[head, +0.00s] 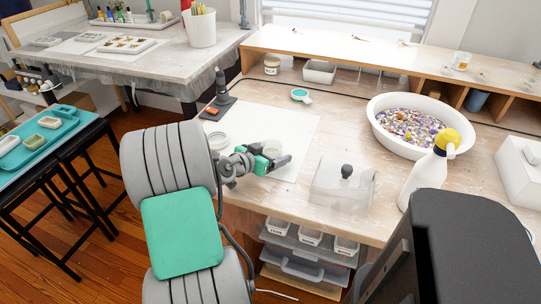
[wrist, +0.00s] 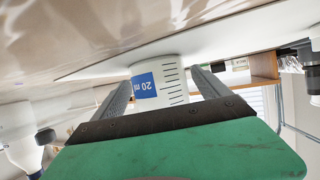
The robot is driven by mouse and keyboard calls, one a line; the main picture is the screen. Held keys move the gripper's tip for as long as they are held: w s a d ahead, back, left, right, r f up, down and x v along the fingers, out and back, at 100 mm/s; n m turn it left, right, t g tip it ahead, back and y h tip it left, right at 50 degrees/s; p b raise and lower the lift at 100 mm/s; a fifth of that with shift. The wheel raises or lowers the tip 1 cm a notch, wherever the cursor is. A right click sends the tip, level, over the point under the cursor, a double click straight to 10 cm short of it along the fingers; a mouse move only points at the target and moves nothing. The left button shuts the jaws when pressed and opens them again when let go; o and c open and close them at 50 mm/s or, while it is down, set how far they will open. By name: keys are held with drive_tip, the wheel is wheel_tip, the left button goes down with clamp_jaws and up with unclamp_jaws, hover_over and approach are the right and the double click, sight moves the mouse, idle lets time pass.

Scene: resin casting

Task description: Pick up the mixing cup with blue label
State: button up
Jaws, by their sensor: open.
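The mixing cup (wrist: 173,82) is white with black graduation marks and a blue label reading "20 m", upside down in the wrist view. It stands between the two fingers of my open gripper (wrist: 161,77); I cannot tell whether either finger touches it. In the head view my gripper (head: 282,161) is low over the white sheet on the workbench, with the cup (head: 272,148) at its fingers, partly hidden by them.
A clear round container (head: 218,141) stands on the white sheet (head: 300,120) to the left. A clear box with a black knob (head: 346,171), a spray bottle (head: 425,175) and a white bowl of colourful pieces (head: 378,140) are to the right. A dark stand (head: 221,95) is behind.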

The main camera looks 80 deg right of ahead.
drive_tip(key=shift+c, duration=0.5)
drive_tip(key=c, duration=1.4)
drive_tip(key=shift+r, duration=0.2)
